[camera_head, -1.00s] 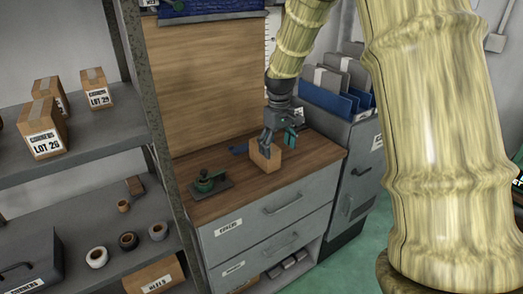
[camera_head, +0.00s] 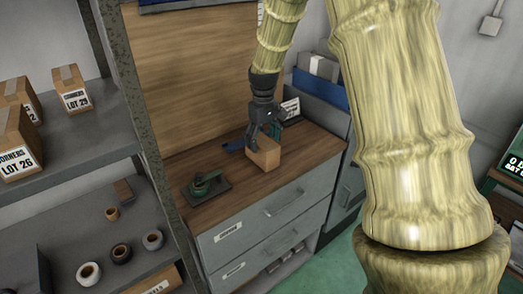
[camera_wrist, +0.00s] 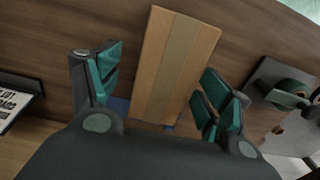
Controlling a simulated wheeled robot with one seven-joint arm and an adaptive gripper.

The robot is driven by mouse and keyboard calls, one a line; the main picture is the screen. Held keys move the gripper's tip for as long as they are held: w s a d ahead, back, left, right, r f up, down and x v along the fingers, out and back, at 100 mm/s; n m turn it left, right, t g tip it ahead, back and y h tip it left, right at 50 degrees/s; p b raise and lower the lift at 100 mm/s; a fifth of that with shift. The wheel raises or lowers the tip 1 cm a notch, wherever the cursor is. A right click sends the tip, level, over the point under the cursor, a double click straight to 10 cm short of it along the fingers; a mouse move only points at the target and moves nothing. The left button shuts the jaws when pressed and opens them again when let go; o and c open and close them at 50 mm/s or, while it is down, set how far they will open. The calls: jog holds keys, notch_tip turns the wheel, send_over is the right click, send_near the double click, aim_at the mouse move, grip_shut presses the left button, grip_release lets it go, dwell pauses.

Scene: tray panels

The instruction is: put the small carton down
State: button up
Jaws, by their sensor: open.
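The small carton (camera_head: 264,156) is a plain brown box with a lighter tape strip. It stands on the wooden top (camera_head: 225,207) of the grey drawer cabinet, near the right part of the top. My gripper (camera_head: 268,132) points down at it from above. In the wrist view my gripper (camera_wrist: 163,68) is open, with one green-padded finger on each side of the carton (camera_wrist: 177,62). Gaps show between the pads and the carton's sides. The carton's underside is hidden.
A green tool on a dark base (camera_head: 206,187) stands left of the carton. A blue flat item (camera_head: 233,145) lies behind it. A label card (camera_head: 290,108) stands at the back right. Shelves with cartons (camera_head: 73,88) and rolls rise at the left. The front counter strip is clear.

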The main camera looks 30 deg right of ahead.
jog(key=shift+s+a+f+p, duration=0.15)
jog(key=shift+f+p, duration=0.15)
jog(key=shift+f, duration=0.2)
jog(key=shift+f+p, duration=0.45)
jog(key=shift+f, duration=1.55)
jog(key=shift+a, duration=0.1)
jog(key=shift+c, duration=0.2)
jog(key=c, duration=1.3)
